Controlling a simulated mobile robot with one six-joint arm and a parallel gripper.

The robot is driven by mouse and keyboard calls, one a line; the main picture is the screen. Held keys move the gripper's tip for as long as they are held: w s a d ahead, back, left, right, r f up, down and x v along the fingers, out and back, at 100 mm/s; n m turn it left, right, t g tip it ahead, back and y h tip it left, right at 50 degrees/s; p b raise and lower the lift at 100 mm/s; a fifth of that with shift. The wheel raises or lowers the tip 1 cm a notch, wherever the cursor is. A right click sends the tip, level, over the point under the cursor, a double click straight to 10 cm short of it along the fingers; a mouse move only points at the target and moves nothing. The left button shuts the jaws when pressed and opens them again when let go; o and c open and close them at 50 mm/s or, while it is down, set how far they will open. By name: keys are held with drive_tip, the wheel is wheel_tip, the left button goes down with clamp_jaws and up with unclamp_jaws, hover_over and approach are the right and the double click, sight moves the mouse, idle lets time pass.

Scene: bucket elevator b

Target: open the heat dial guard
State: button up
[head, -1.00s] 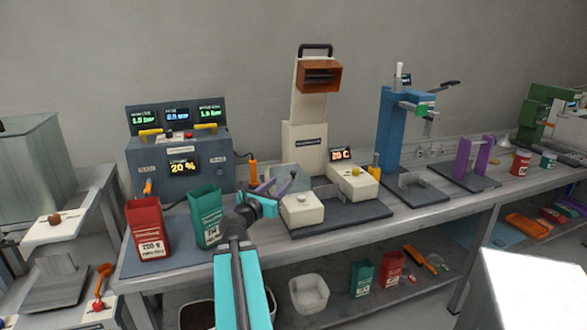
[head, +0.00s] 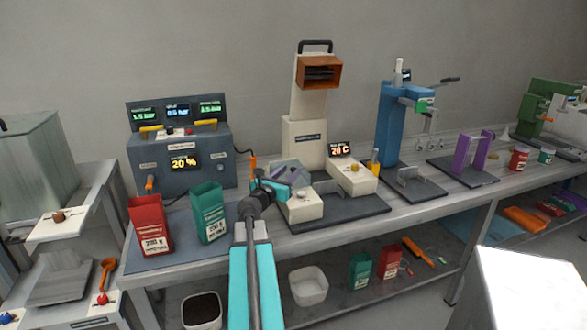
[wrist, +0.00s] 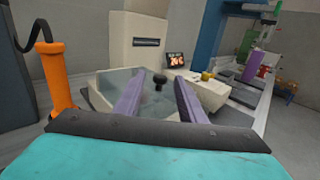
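The heat dial guard (head: 282,165) is a clear, see-through cover at the left cream box (head: 305,208) of the cream machine. It shows faintly in the wrist view (wrist: 112,86), and its exact pose is hard to tell. A dark round knob (wrist: 160,82) shows between my fingers in the wrist view; whether it is on the guard or behind it is unclear. My gripper (wrist: 160,76) is open, its two purple fingers apart and nothing clearly held. In the head view my gripper (head: 288,175) overlaps the guard and partly hides it.
The cream machine's tall column (head: 304,140) stands behind, with a right cream box (head: 352,178) and a display reading about 20 C (head: 340,150). A red bag (head: 149,225) and green bag (head: 208,213) stand left. An orange handle (wrist: 60,90) is close left in the wrist view.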

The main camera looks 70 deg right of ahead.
sight(292, 169)
drive_tip(key=shift+s+d, duration=0.15)
drive_tip(key=shift+d, duration=0.85)
drive_tip(key=shift+s+d, duration=0.1)
drive_tip(key=shift+d, duration=0.85)
clamp_jaws()
